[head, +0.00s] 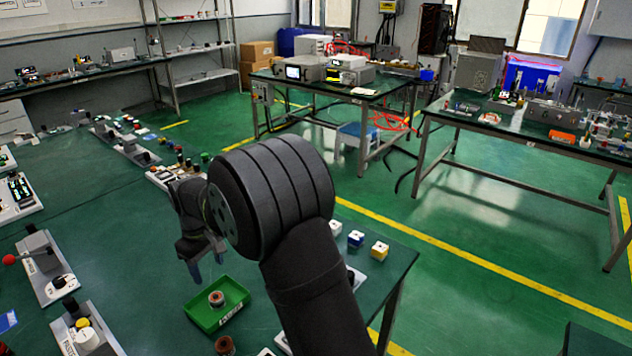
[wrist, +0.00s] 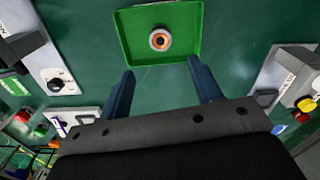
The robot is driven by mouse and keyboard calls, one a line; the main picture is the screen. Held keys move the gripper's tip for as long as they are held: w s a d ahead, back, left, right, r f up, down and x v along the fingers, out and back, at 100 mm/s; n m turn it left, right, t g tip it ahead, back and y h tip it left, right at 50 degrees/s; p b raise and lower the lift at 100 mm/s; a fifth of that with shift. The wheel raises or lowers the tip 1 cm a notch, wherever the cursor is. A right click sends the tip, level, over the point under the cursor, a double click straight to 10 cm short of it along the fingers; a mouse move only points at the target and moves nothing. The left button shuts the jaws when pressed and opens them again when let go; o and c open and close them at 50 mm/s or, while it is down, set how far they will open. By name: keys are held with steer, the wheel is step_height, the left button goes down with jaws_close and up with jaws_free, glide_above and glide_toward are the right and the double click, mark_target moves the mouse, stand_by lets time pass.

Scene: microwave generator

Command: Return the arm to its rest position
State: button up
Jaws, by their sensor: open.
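My gripper (wrist: 160,84) is open, with two dark blue fingers apart and nothing between them in the wrist view. In the head view my gripper (head: 207,267) hangs fingers down, left of my dark arm, above the green table. A green tray (wrist: 128,50) lies in front of the fingertips in the wrist view. In the head view the green tray (head: 237,297) is just below the gripper. A copper-coloured spool (wrist: 159,39) stands in the tray, clear of the fingers. My arm hides part of the table.
Panels with knobs (head: 52,275) line the left of the table (head: 110,225). A second brown spool (head: 224,345) is near the tray. Small cubes (head: 380,250) sit at the right edge. Open floor (head: 480,290) lies to the right.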

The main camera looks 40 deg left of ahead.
mark_target(217, 297)
step_height(217, 297, down, 12)
steer(key=shift+r, duration=0.25)
step_height(217, 297, up, 3)
steer(key=shift+f, duration=0.1)
steer(key=shift+r, duration=0.75)
